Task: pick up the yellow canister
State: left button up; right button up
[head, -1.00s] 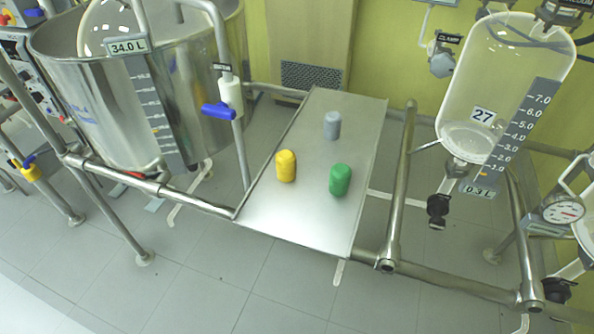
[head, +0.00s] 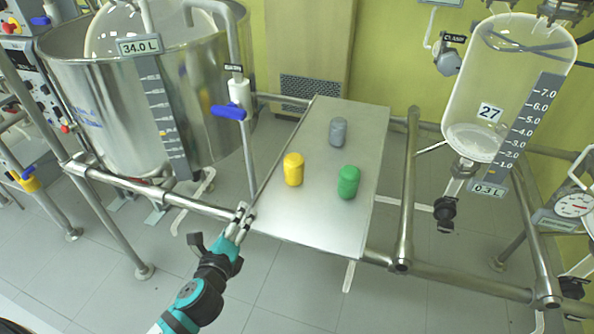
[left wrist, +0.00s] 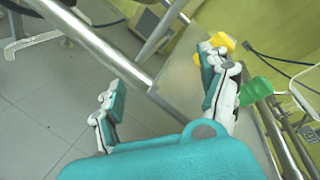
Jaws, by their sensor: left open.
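The yellow canister (head: 293,169) stands upright on the left part of a steel tray table (head: 312,226). In the left wrist view the yellow canister (left wrist: 222,42) shows beyond one finger, which partly hides it. My left gripper (head: 243,218) is at the table's front left corner, short of the canister and apart from it. My right gripper is not in view.
A green canister (head: 348,182) stands right of the yellow one, and a grey canister (head: 338,132) behind. A steel rail (head: 165,194) runs at the table's left front. A steel vessel (head: 100,110) stands left, a glass reactor (head: 500,85) right.

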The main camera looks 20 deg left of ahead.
aim_at(289, 169)
pick_arm(q)
jog(key=w+d+r+m+t+h, duration=0.1)
jog(key=m+h, duration=0.1)
jog(key=m, duration=0.2)
jog(key=w+d+r+m+h, duration=0.1)
jog(key=d+m, duration=0.1)
jog(key=m, duration=0.3)
jog(key=w+d+r+m+t+h, duration=0.1)
jog(key=m+h, duration=0.1)
jog(key=m, duration=0.2)
jog(key=shift+d+r+m+t+h, duration=0.15)
jog(key=shift+r+m+t+h, duration=0.15)
jog(key=shift+r, duration=0.05)
jog(key=shift+w+d+m, duration=0.25)
jog(key=shift+m, duration=0.25)
jog(key=w, duration=0.3)
jog(key=w+d, duration=0.1)
jog(key=w, duration=0.3)
jog(key=w+d, duration=0.1)
jog(key=w, duration=0.3)
jog(key=shift+d+p, duration=0.15)
jog(key=shift+p, duration=0.25)
jog(key=w, duration=0.2)
jog(key=w+d+b, duration=0.1)
jog(key=w, duration=0.2)
jog(key=shift+w+d, duration=0.1)
jog(key=shift+w, duration=0.25)
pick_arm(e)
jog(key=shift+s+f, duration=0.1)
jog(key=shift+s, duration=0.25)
